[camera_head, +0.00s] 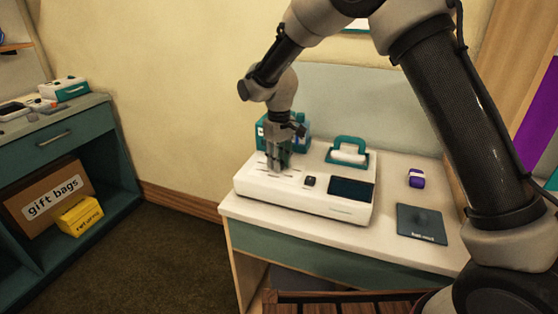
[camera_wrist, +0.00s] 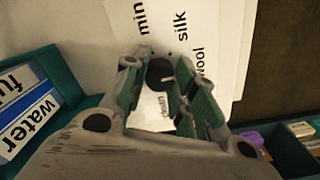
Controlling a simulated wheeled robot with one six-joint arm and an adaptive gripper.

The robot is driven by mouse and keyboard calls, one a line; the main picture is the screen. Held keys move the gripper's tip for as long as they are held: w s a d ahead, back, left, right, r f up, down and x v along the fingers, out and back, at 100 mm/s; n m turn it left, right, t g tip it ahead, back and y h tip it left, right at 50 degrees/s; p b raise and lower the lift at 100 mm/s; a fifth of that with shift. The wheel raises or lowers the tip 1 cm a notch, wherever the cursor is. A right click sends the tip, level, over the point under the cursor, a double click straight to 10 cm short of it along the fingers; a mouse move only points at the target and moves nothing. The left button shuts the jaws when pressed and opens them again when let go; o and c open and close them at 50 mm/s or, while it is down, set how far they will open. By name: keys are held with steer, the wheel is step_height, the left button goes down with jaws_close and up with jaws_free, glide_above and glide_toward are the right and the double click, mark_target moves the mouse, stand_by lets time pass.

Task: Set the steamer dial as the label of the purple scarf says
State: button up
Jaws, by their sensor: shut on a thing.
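The white steamer (camera_head: 250,186) stands on the counter. Its dark round dial (camera_wrist: 157,73) shows in the wrist view between my fingertips, with a short pale mark on it. Printed words "min", "silk" and "wool" and a partly hidden word surround the dial. I cannot tell exactly which word the mark points at. My gripper (camera_head: 278,165) reaches down onto the steamer's left part and is shut on the dial; the wrist view shows both fingers (camera_wrist: 160,76) around it. A small purple bundle with a white band (camera_head: 416,179), perhaps the scarf, lies on the counter at right; its label is unreadable.
A teal tank (camera_head: 302,130) stands behind the steamer; its "water" label (camera_wrist: 25,125) shows in the wrist view. A teal-handled holder (camera_head: 347,145) stands at the back. A dark mat (camera_head: 421,224) lies at the front right. A teal shelf unit (camera_head: 60,135) stands far left.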

steer(key=m, duration=0.5)
steer(key=shift+m, duration=0.3)
steer(key=m, duration=0.4)
steer(key=shift+m, duration=0.7)
steer(key=shift+r, duration=0.1)
steer(key=o, duration=1.1)
steer(key=shift+c, duration=0.2)
step_height(320, 180, up, 12)
